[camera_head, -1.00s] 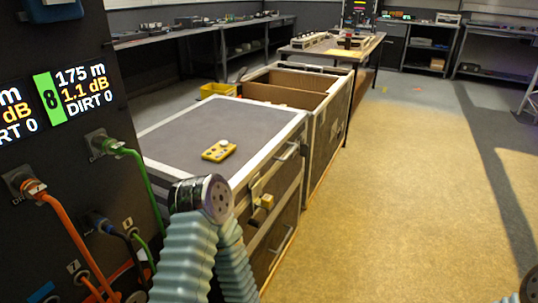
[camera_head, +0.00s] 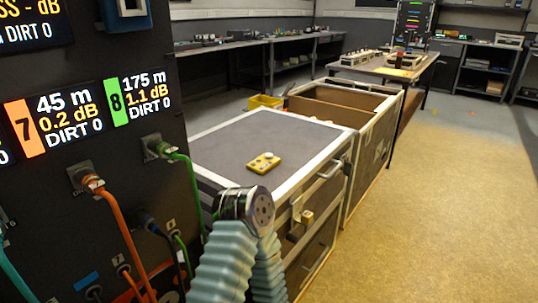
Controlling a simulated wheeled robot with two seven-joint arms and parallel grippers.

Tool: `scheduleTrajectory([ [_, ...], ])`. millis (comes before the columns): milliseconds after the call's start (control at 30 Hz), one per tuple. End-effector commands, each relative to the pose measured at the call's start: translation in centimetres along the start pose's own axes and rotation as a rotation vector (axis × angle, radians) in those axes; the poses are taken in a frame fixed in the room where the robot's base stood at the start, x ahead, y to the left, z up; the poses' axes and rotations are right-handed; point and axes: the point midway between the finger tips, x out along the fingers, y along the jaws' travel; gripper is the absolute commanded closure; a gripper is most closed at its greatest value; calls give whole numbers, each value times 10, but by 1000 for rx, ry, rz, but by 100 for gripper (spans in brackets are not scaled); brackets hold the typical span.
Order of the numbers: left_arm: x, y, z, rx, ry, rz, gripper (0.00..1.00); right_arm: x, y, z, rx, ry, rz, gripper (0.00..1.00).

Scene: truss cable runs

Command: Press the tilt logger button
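A small yellow device (camera_head: 264,163) with a pale round knob or button on top lies on the dark lid of a flight case (camera_head: 230,147). It looks like the tilt logger, but no label is readable. My arm in a blue-grey ribbed sleeve rises from the bottom middle, bends at a dark round joint in front of the case and goes down again. That joint is nearer to me than the yellow device and apart from it in the picture. Neither of my grippers shows.
A dark panel (camera_head: 40,130) with lit readouts and plugged orange and green cables stands close at left. An open case (camera_head: 345,92) stands behind the closed one. A yellow bin (camera_head: 264,102) sits beyond. The floor (camera_head: 450,190) at right is clear.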

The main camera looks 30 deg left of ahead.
Motion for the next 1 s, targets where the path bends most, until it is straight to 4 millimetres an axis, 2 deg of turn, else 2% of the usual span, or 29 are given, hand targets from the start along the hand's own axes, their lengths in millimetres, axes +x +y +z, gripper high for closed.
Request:
scheduleTrajectory([
  [33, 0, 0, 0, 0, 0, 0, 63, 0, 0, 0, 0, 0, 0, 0],
  [267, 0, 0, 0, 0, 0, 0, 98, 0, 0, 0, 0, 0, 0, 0],
  [300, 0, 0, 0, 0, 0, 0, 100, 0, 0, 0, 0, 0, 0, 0],
  [1000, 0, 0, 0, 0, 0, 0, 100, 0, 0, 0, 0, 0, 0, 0],
])
